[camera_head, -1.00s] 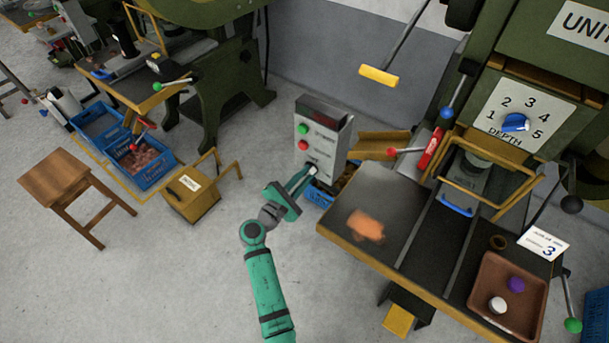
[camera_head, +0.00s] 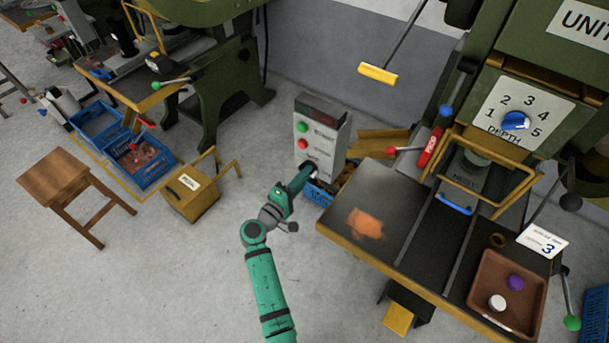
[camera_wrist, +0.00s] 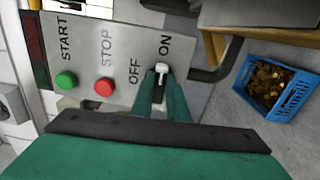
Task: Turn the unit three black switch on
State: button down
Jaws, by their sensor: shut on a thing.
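The grey control box (camera_head: 328,130) stands left of the press table, with a green START button and a red STOP button. In the wrist view its panel (camera_wrist: 125,45) carries the OFF and ON labels. The switch (camera_wrist: 161,68) shows as a pale tip between my fingers; the rest of it is hidden. My gripper (camera_wrist: 162,85) is shut on this switch, just below the labels. In the head view my gripper (camera_head: 300,180) reaches the lower front of the box, and the switch is hidden there.
The press table (camera_head: 390,215) is close on the right, bearing an orange patch and a brown tray (camera_head: 520,320). A blue crate (camera_wrist: 275,85) with brownish pieces sits beside the box. A yellow pedal box (camera_head: 192,198) stands on the floor to the left. Floor around my arm is clear.

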jog(key=shift+m, duration=0.3)
dwell(0.4)
jog(key=c, duration=1.7)
grip_release()
jog(key=v, duration=1)
jog(key=shift+s+a, duration=0.2)
jog(key=shift+s, duration=0.15)
